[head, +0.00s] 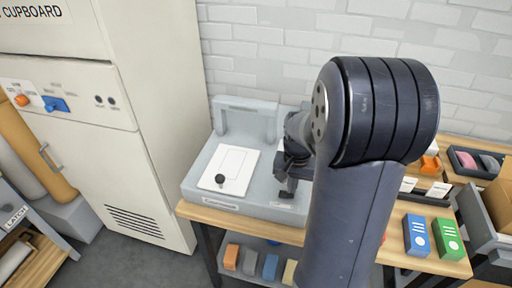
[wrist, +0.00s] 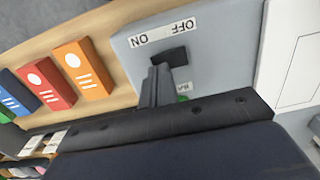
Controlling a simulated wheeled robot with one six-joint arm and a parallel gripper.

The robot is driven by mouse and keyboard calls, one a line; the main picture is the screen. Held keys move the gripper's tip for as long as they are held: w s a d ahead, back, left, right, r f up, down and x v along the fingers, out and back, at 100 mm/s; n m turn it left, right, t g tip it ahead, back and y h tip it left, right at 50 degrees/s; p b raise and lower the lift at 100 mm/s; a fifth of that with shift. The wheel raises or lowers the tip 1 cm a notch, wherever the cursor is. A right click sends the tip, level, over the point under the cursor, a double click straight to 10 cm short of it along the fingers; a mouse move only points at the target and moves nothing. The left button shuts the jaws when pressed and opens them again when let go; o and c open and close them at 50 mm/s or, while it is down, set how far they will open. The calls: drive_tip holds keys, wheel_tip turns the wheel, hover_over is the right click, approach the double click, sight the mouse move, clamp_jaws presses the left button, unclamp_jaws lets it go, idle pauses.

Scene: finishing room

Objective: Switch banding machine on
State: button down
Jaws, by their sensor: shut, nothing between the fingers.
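The banding machine (head: 205,190) is a grey unit on a wooden bench, with a white plate and a black knob on top. In the wrist view, its grey top (wrist: 225,55) carries a black switch (wrist: 170,57) beside a white label (wrist: 162,33). The label reads upside down, with ON at the left and OFF at the right. My gripper (head: 287,192) is over the machine's right front part. In the wrist view my gripper (wrist: 158,72) is shut, its tips right at the switch's edge. I cannot tell whether they touch. A green spot (wrist: 183,98) shows partly behind the fingers.
A tall cream cupboard (head: 75,95) stands left of the bench. Orange, red and blue boxes (wrist: 82,70) lie on the bench beside the machine. Blue and green boxes (head: 417,235) sit at the bench's right. A brick wall (head: 260,50) is behind. My arm hides the bench's middle.

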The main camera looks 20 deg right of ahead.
drive_tip(key=shift+f+b, duration=0.45)
drive_tip(key=shift+f, duration=0.2)
wheel_tip(320, 180, up, 7)
drive_tip(key=p, duration=0.6)
drive_tip(key=shift+r, duration=0.1)
idle(0.4)
drive_tip(key=shift+f, duration=0.2)
wheel_tip(320, 180, down, 7)
drive_tip(key=b, duration=0.6)
drive_tip(key=shift+r, duration=0.2)
drive_tip(key=shift+r, duration=0.1)
